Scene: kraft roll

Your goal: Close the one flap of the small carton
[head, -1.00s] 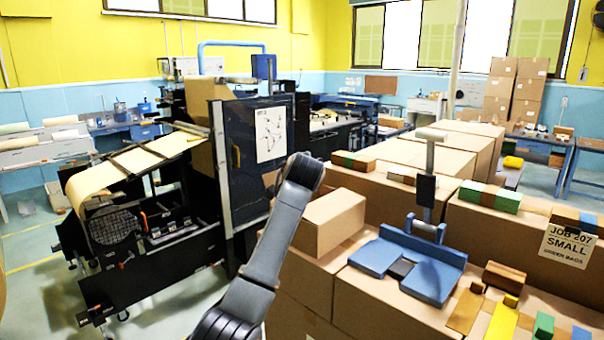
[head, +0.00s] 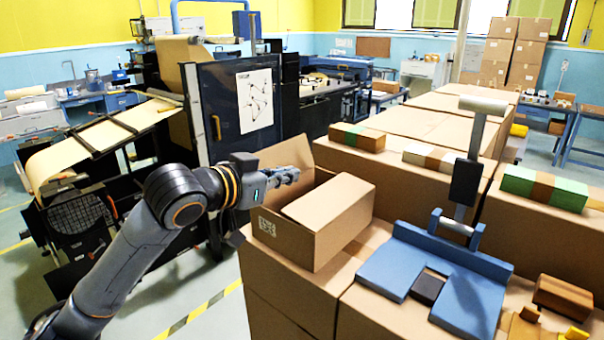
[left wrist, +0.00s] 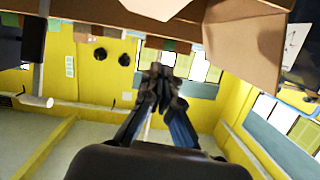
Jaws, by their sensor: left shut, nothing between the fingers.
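The small brown carton (head: 284,237) stands on a larger carton at the centre of the head view, a printed mark on its side. One brown flap (head: 284,154) stands up at its far left side; the right part of the top looks covered. My left gripper (head: 288,174) is shut and empty, in front of the raised flap and near the carton's top left edge. I cannot tell whether it touches the flap. In the left wrist view the shut fingers (left wrist: 158,76) point toward the wall, with brown cardboard (left wrist: 245,40) at the upper right. My right gripper is not in view.
A blue stand (head: 432,262) with a grey post is right of the carton. Coloured bundles (head: 545,188) lie on large cartons behind and to the right. A black machine with a paper roll (head: 75,155) stands at the left.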

